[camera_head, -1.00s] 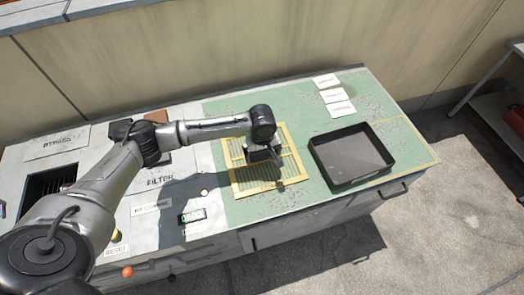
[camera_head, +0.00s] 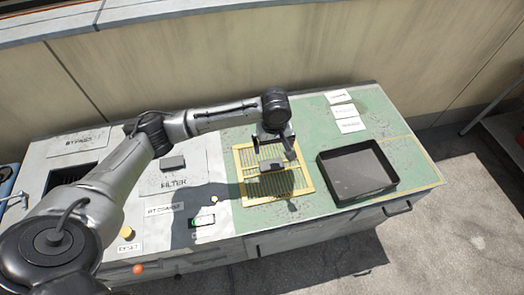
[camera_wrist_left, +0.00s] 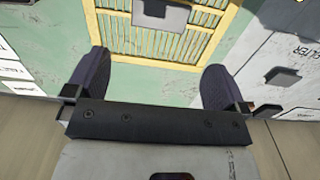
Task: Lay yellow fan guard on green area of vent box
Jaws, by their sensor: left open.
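The yellow fan guard (camera_head: 273,192), a square slatted frame with a dark block at its middle, lies flat on the green area (camera_head: 325,122) of the vent box (camera_head: 300,235). In the left wrist view, the guard (camera_wrist_left: 215,20) lies ahead of the fingers, with part of it out of frame. My left gripper (camera_head: 277,150) is over the guard's back part. In the left wrist view, my left gripper (camera_wrist_left: 152,82) has its two dark fingers spread wide, with nothing between them. The right gripper is not in view.
A black open tray (camera_head: 388,158) stands right of the guard on the green area. White labels (camera_head: 343,110) lie behind it. The grey left part carries FILTER lettering (camera_head: 174,182), a small green-lit display (camera_head: 203,221) and knobs. A wall runs along the back.

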